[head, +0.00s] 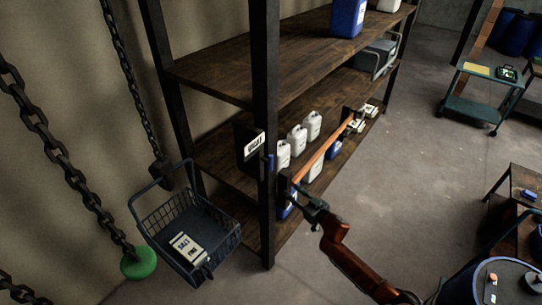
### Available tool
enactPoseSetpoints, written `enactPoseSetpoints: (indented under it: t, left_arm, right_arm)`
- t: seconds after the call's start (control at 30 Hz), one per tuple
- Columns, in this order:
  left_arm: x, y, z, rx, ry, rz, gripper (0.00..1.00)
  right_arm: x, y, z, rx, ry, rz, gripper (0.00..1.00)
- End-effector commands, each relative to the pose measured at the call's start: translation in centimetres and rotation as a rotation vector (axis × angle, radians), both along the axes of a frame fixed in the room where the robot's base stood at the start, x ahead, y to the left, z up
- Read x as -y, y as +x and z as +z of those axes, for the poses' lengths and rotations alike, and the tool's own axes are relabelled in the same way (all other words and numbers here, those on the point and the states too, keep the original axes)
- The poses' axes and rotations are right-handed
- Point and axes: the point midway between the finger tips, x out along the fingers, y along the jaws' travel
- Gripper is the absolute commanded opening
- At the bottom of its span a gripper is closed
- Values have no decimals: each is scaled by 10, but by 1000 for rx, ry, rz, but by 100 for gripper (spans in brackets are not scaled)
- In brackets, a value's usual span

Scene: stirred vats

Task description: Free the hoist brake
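A dark box with a white label (254,143) is fixed at the front shelf post; the lettering is too small to read surely. A small blue piece (269,163) shows on the post just below it. The hoist chain (128,75) hangs at the left and bears a dark wire basket (216,222) with a labelled pale packet (187,248) in it. My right gripper (296,191) is just right of the post, at the near end of a long orange bar (322,151). Whether its fingers grip the bar is unclear. My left gripper is out of view.
The wooden shelf rack (215,82) holds several white jugs (298,138) and blue containers. A second chain (48,140) ends at a green knob (138,263). A green cart (474,112) and a blue drum (462,288) stand at right. The middle floor is clear.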

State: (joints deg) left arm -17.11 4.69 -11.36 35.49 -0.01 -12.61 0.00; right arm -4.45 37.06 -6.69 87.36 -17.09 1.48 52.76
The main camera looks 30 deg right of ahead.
Motion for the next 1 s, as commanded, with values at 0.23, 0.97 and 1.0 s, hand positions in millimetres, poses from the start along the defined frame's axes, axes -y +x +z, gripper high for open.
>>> enactPoseSetpoints:
  t: [0.23,0.97,1.0]
  left_arm:
    - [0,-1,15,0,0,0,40]
    - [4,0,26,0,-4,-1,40]
    - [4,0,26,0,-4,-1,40]
  right_arm:
    - [-39,17,131,154,31,117,33]
    - [-59,93,143,168,39,131,33]
    - [-60,94,143,168,39,131,33]
